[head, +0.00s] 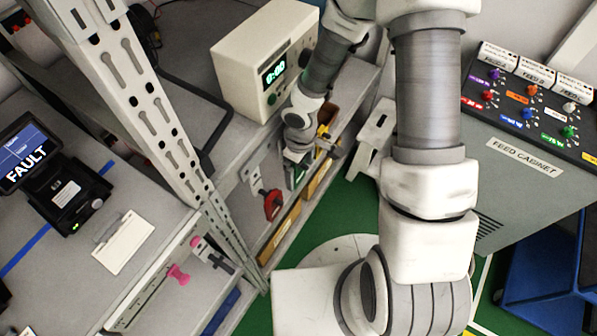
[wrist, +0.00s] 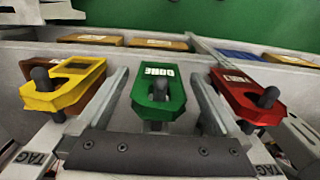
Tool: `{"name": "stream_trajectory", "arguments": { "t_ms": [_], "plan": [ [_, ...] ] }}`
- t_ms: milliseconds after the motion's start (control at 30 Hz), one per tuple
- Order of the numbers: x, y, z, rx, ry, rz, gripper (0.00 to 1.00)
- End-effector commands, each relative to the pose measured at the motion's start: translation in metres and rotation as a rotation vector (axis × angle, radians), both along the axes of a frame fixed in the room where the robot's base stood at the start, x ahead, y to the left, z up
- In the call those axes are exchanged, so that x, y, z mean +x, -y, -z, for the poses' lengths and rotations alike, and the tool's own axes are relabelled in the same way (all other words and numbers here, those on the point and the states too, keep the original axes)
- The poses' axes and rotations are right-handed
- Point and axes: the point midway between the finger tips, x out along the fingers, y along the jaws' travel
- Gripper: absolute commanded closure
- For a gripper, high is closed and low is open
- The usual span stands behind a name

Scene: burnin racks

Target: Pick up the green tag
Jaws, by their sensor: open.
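The green tag (wrist: 158,98), lettered DONE, sits on a dark peg in the middle of the wrist view. My gripper (wrist: 159,76) is open, with one finger on each side of the green tag and a gap showing on both sides. A yellow tag (wrist: 66,88) is on a peg to the left, outside the left finger. A red tag (wrist: 247,97) is on a peg to the right, outside the right finger. In the head view my gripper (head: 297,156) is at the shelf front, largely hiding the green tag; the red tag (head: 272,204) hangs nearby.
Several coloured bins (wrist: 158,43) stand in a row beyond the tags. In the head view a white instrument (head: 262,62) with a green display stands on the shelf. A perforated rack post (head: 150,95) rises to the left. The feed cabinet (head: 520,165) stands at right.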

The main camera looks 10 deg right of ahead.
Motion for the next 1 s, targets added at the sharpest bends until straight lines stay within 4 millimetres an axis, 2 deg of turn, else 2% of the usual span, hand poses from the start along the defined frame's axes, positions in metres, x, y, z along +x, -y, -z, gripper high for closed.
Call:
{"name": "stream_trajectory", "arguments": {
  "t_ms": [100, 200, 500, 900, 1000],
  "plan": [
    [0.001, -0.001, 0.021, 0.000, -0.001, -0.003, 0.00],
    [0.001, -0.001, 0.030, -0.001, 0.000, -0.001, 0.00],
    [0.001, -0.001, 0.032, 0.000, 0.001, 0.000, 0.02],
    [0.001, -0.001, 0.032, -0.001, 0.001, 0.000, 0.74],
    [0.001, -0.001, 0.032, -0.001, 0.001, 0.000, 0.88]
  ]
}}
